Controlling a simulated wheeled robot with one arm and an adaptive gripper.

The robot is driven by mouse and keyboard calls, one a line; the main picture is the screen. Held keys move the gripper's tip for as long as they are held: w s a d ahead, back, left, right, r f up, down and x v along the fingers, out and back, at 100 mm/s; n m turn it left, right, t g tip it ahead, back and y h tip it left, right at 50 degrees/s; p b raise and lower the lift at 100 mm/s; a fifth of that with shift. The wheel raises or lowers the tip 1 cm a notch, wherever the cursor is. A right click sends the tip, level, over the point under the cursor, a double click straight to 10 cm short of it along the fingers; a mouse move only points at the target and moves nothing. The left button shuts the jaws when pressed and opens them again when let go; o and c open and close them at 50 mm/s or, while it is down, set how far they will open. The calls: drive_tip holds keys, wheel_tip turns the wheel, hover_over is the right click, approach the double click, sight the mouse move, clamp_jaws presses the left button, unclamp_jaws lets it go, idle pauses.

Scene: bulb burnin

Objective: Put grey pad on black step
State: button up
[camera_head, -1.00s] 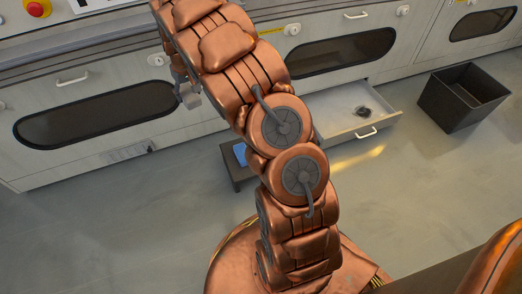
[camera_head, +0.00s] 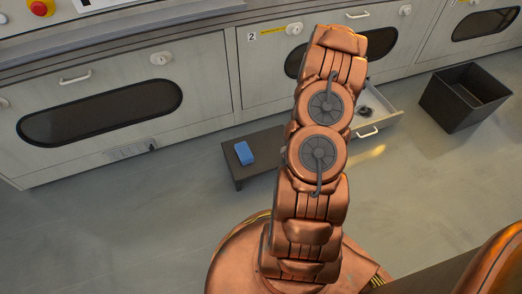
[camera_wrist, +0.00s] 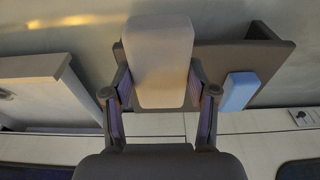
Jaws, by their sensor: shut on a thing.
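In the wrist view my gripper (camera_wrist: 160,95) is shut on the grey pad (camera_wrist: 160,50), a pale rounded block held between the two fingers. The black step (camera_wrist: 262,57) shows behind and to the right of the pad, a low dark platform. The pad covers part of the step's left side in this view; I cannot tell its height above it. In the head view the step (camera_head: 265,150) stands on the floor in front of the cabinets, partly hidden by my arm. My gripper and the pad are hidden behind my arm there.
A blue block (camera_head: 244,153) lies on the step, also seen in the wrist view (camera_wrist: 239,92). An open drawer (camera_head: 385,117) with a dark item in it juts out right of my arm. A black bin (camera_head: 440,100) stands further right. Floor left of the step is clear.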

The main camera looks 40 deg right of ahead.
drive_tip(key=shift+s+a+f, duration=0.2)
drive_tip(key=shift+s+f, duration=0.4)
drive_tip(key=shift+s, duration=0.35)
drive_tip(key=b, duration=0.4)
hover_over(276, 144)
drive_tip(key=s, duration=0.2)
drive_tip(key=shift+a+f, duration=0.25)
drive_tip(key=shift+f, duration=0.5)
drive_tip(key=shift+w+d+b, duration=0.15)
drive_tip(key=shift+w+b, duration=0.2)
drive_tip(key=shift+w, duration=0.35)
drive_tip(key=shift+f+b, duration=1.05)
drive_tip(key=shift+f, duration=0.8)
drive_tip(key=shift+r, duration=0.1)
drive_tip(key=o, duration=1.2)
drive_tip(key=shift+c, duration=0.2)
